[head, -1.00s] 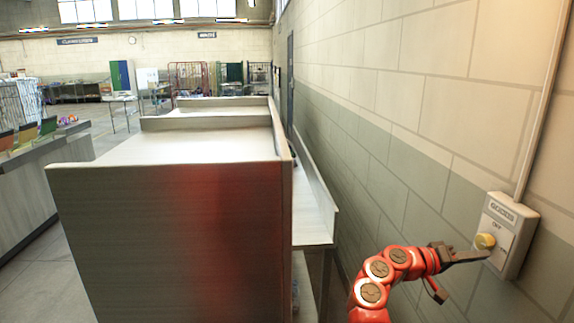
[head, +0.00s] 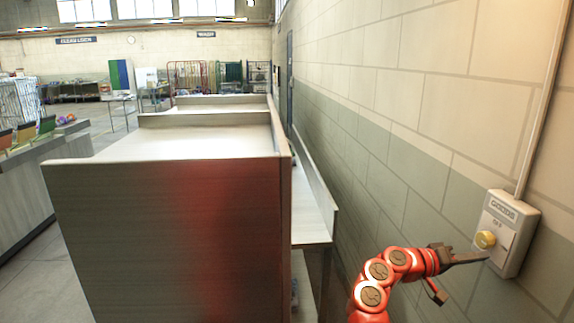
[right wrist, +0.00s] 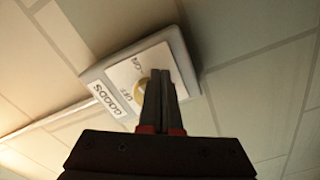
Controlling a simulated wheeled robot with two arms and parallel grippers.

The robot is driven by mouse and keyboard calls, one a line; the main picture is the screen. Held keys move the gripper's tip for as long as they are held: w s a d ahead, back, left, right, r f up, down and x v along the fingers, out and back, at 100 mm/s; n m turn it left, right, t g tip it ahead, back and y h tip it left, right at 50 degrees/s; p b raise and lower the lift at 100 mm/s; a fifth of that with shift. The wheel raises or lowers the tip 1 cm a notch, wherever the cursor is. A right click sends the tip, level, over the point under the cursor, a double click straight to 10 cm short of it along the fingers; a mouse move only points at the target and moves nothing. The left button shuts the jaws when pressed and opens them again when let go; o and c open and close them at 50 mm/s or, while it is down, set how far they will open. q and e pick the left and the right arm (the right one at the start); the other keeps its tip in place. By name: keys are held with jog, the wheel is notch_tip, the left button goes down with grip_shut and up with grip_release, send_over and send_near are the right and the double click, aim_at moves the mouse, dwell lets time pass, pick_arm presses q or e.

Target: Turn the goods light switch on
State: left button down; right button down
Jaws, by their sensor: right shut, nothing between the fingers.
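The goods light switch (head: 510,232) is a grey-white box on the wall at the right of the head view, labelled GOODS, with a yellow round knob (head: 485,240). It also shows in the right wrist view (right wrist: 180,55), where OFF and ON marks sit by the knob (right wrist: 143,86). The knob is partly hidden there by my fingers. My right gripper (head: 487,257) is shut and empty, its tips just below the knob in the head view. I cannot tell whether they touch it. My left gripper is not in view.
A tall grey cabinet-like unit (head: 165,240) with a red glow on its side stands in front, left of my right arm. A narrow bench (head: 312,205) runs along the block wall (head: 400,150). A conduit (head: 540,100) rises from the switch box.

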jog(key=a, duration=0.6)
jog(key=shift+s, duration=0.35)
jog(key=n+p, duration=0.9)
jog(key=n, duration=0.1)
send_near(485, 240)
jog(key=s+d+r, duration=0.1)
jog(key=s, duration=0.1)
jog(key=n+p, duration=0.1)
jog(key=n, duration=0.1)
jog(key=shift+w+d+b, duration=0.2)
jog(key=shift+d+b, duration=0.2)
jog(key=shift+d, duration=1.4)
jog(key=shift+w+d+b, duration=0.25)
jog(key=shift+d+b, duration=0.15)
jog(key=shift+d, duration=1.4)
jog(key=shift+w+f+b, duration=0.15)
jog(key=shift+w+b, duration=0.15)
jog(key=shift+b, duration=0.3)
